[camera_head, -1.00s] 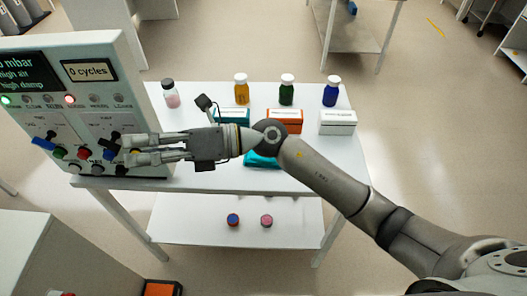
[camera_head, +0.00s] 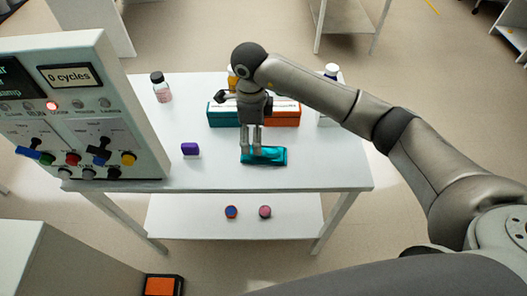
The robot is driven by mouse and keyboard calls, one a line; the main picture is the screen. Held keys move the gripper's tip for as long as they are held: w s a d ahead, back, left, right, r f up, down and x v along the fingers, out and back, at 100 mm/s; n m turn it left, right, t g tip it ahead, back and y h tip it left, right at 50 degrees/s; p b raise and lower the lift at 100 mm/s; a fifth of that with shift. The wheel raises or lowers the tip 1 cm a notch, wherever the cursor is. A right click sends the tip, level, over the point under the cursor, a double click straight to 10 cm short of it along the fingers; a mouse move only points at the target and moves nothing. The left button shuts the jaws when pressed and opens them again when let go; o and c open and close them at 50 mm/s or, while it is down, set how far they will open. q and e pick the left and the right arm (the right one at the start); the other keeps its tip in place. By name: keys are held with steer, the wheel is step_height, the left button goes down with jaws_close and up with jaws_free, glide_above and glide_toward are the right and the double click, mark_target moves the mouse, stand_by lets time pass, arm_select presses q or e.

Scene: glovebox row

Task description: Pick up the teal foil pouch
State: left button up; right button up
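The teal foil pouch (camera_head: 268,156) lies flat near the front edge of the white table, right of its middle. My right gripper (camera_head: 251,150) points down at the pouch's left part, with its fingertips at or just above the foil. Its two fingers look apart with a narrow gap. I cannot tell whether they touch the pouch. My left gripper does not show.
A pink bottle (camera_head: 161,88) and a purple item (camera_head: 190,149) stand left. The control panel (camera_head: 85,120) bounds the left side.

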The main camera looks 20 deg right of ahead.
mark_target(252, 150)
steer(key=shift+f, duration=0.95)
steer(key=f+p, duration=0.1)
steer(key=f, duration=0.2)
steer(key=f+p, duration=0.1)
steer(key=shift+s+a+f+p, duration=0.1)
steer(key=shift+a+f+p, duration=0.2)
steer(key=shift+f, duration=0.4)
steer(key=c, duration=1.1)
steer(key=shift+c, duration=0.3)
steer(key=shift+r, duration=0.15)
